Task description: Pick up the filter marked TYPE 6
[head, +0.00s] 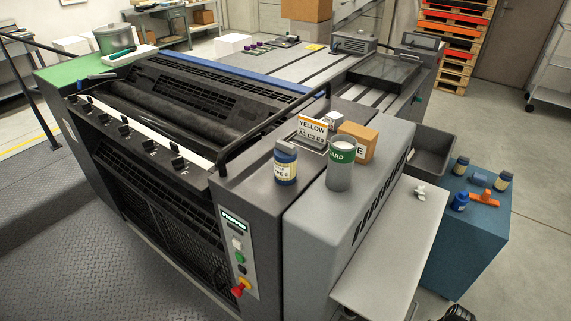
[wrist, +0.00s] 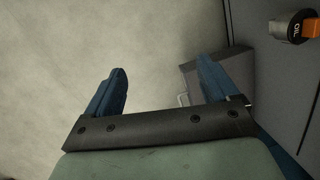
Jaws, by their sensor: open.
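The filter marked TYPE 6 (head: 286,164) is a small dark blue cylinder with a pale label band in the head view. Its label is partly legible, ending in "PE 6". It stands upright on the dark top of the press's near end, left of a grey can with a green band (head: 341,168). My gripper (wrist: 160,72) shows only in the wrist view. Its two blue fingers are wide apart with nothing between them, above pale floor. The filter is not visible in the wrist view.
Behind the filter stand a YELLOW card (head: 312,131) and an orange box (head: 361,141). A grey bin (head: 430,150) and a blue cabinet (head: 467,235) with several small items are at right.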

